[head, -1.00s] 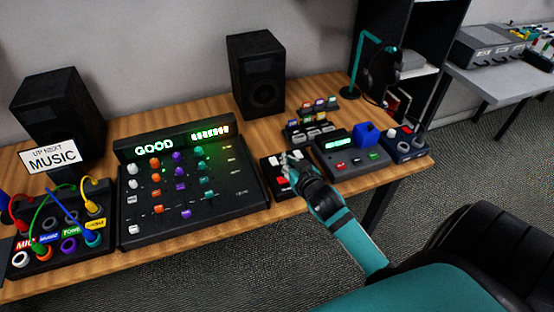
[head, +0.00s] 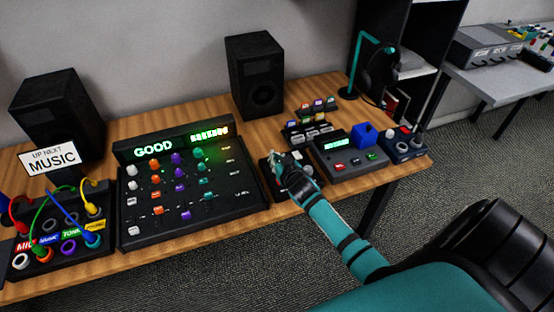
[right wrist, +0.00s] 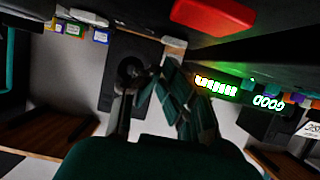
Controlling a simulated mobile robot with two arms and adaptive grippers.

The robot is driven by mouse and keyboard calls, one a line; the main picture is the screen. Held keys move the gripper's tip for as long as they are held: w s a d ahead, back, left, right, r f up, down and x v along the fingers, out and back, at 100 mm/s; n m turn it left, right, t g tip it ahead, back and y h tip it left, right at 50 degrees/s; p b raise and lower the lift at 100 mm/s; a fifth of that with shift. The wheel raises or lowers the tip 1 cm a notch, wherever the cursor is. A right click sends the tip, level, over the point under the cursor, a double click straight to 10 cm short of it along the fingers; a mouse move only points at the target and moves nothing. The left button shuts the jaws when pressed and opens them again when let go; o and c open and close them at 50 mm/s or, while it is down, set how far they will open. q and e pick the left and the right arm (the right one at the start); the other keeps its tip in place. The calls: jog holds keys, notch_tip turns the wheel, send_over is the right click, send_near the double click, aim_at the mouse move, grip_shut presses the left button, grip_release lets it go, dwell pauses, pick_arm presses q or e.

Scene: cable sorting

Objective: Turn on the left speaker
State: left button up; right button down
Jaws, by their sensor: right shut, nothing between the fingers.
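The left speaker (head: 60,108) is a black box at the back left of the wooden desk, behind the "UP NEXT MUSIC" sign. The right speaker (head: 255,75) stands at the back centre. A small black switch box (head: 268,187) with red and white parts sits just right of the mixer. My right gripper (head: 279,158) is shut and empty over this box and hides most of its switches; I cannot tell whether it touches one. Its fingers also show in the right wrist view (right wrist: 157,85). My left gripper is not in view.
The mixer (head: 190,190) with a lit "GOOD" display is left of my right gripper. A cable patch box (head: 60,245) is at the far left. Right of the gripper stand a grey button console (head: 350,155) with a blue knob and a dark blue box (head: 405,145).

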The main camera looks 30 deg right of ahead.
jog(key=shift+f, duration=0.35)
jog(key=shift+s+f, duration=0.2)
jog(key=shift+f, duration=0.2)
jog(key=shift+f+b, duration=0.2)
jog(key=shift+b, duration=0.25)
jog(key=shift+a+r, duration=0.1)
jog(key=shift+r+p, duration=0.85)
jog(key=shift+p, duration=0.15)
